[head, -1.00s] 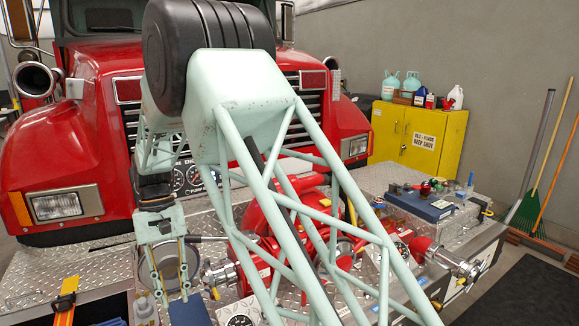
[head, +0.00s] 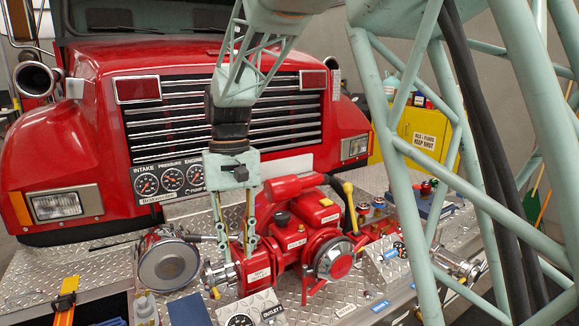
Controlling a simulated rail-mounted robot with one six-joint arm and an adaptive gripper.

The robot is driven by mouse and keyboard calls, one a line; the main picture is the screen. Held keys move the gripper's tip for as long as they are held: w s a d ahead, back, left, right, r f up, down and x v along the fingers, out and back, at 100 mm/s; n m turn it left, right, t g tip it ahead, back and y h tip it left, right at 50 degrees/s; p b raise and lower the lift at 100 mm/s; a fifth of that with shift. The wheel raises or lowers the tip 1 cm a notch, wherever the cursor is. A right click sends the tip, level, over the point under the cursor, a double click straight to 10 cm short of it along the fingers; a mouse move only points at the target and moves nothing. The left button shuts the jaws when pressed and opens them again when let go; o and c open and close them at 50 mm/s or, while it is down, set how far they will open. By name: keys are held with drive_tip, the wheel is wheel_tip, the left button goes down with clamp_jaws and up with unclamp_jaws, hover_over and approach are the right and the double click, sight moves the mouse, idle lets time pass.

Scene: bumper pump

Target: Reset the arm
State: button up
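My gripper (head: 237,258) hangs fingers-down in the middle of the head view, below my pale green arm. Its two fingers are apart, with nothing clearly held between them. They appear in front of the left part of the red pump (head: 319,218) on the bumper. I cannot tell whether the fingertips touch the pump or hang clear of it. My arm's lattice link crosses the right side of the view and hides part of the bumper and the yellow cabinet.
The red truck's grille (head: 222,115) and gauge panel (head: 170,180) stand behind the gripper. A round chrome cap (head: 168,262) sits left of the pump. A labelled gauge panel (head: 250,310) lies in front. Small items, including a blue box (head: 432,207), crowd the bumper's right. A yellow cabinet (head: 423,128) stands behind.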

drive_tip(key=s+d+r+m+t, duration=0.1)
drive_tip(key=s+d+r, duration=0.5)
drive_tip(key=d, duration=0.5)
drive_tip(key=s+d+r+m+t, duration=0.1)
drive_tip(key=s+d+r, duration=0.45)
drive_tip(key=d, duration=0.45)
drive_tip(key=s+d+t, duration=0.1)
drive_tip(key=s+d, duration=0.3)
drive_tip(key=s, duration=0.3)
drive_tip(key=s+d+f+m+t+b, duration=0.1)
drive_tip(key=s+d, duration=0.3)
drive_tip(key=s, duration=0.4)
drive_tip(key=s+d+f+m+t, duration=0.1)
drive_tip(key=s+d, duration=0.3)
drive_tip(key=s, duration=0.4)
drive_tip(key=shift+d+t, duration=0.3)
drive_tip(key=shift+a, duration=0.1)
